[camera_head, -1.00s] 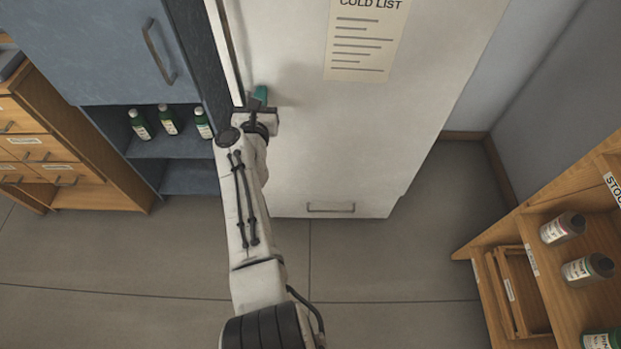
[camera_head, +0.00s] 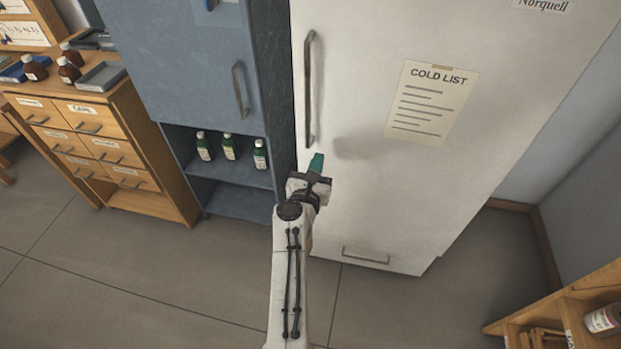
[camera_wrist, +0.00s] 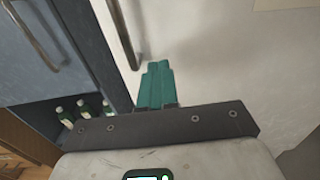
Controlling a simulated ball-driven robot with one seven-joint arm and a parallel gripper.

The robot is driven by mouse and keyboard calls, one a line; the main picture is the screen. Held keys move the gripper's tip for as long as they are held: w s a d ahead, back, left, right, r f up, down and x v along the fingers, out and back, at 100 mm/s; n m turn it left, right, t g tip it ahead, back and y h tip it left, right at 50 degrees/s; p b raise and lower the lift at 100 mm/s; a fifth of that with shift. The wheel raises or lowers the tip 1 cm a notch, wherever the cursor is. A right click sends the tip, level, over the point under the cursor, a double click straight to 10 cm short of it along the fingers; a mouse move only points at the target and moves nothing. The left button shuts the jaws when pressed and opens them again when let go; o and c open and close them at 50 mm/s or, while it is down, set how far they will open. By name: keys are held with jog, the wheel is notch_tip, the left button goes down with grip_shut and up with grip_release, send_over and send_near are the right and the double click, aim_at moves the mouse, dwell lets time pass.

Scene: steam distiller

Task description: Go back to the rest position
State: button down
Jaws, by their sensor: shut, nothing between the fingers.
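My gripper (camera_head: 317,163) is in front of the white fridge (camera_head: 375,190), just below the lower end of its long vertical handle (camera_head: 310,90). The fingers are teal. In the wrist view my gripper (camera_wrist: 157,70) shows its fingers side by side and closed, with nothing between them. The fridge handle (camera_wrist: 121,32) passes beyond the fingertips to the left, and the gripper does not appear to hold it. The fridge door looks shut. My arm reaches up from the bottom of the head view.
Left of the fridge stands a blue cabinet (camera_head: 180,70) with several green bottles (camera_head: 230,147) on its open shelf. A wooden drawer unit (camera_head: 105,150) is at the far left. A wooden shelf (camera_head: 560,310) stands at the lower right. The floor (camera_head: 150,270) in front is clear.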

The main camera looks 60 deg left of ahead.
jog(key=p+v, duration=0.3)
jog(key=v, duration=0.3)
jog(key=shift+d, duration=0.25)
jog(key=shift+d, duration=0.1)
